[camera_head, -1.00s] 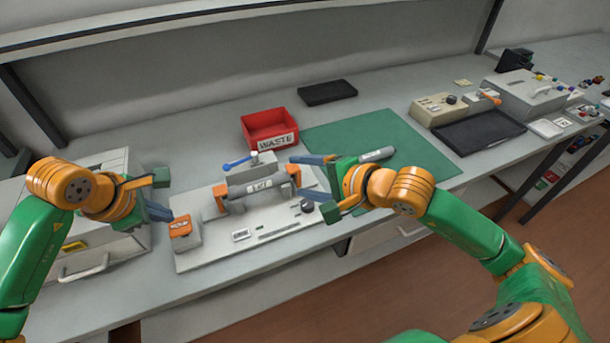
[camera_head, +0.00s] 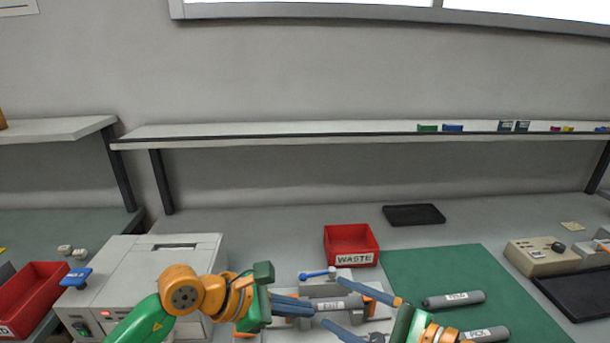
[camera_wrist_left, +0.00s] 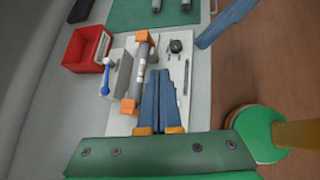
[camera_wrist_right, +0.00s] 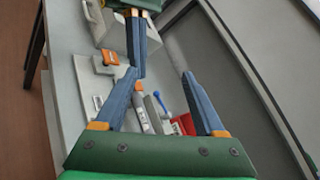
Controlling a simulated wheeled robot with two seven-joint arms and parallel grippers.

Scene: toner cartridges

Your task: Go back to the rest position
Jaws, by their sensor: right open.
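My left gripper (camera_head: 305,303) comes in from the left, over the fixture. In the left wrist view its two blue fingers (camera_wrist_left: 167,75) lie side by side, shut, with nothing seen between them. My right gripper (camera_head: 330,300) comes in from the lower right, its fingers spread and empty; the right wrist view (camera_wrist_right: 160,73) shows the wide gap. A grey labelled cartridge (camera_wrist_left: 141,70) lies between orange clamps in the white fixture (camera_wrist_left: 121,125). In the head view both grippers partly hide the fixture. Two grey cartridges (camera_head: 453,299) (camera_head: 486,334) lie on the green mat (camera_head: 430,268).
A red WASTE bin (camera_head: 350,258) and black tray (camera_head: 414,215) stand behind the fixture. A printer-like box (camera_head: 130,290) and another red bin (camera_head: 35,295) are at left. A beige device (camera_head: 540,257) is at right. A shelf (camera_head: 300,132) runs above the bench.

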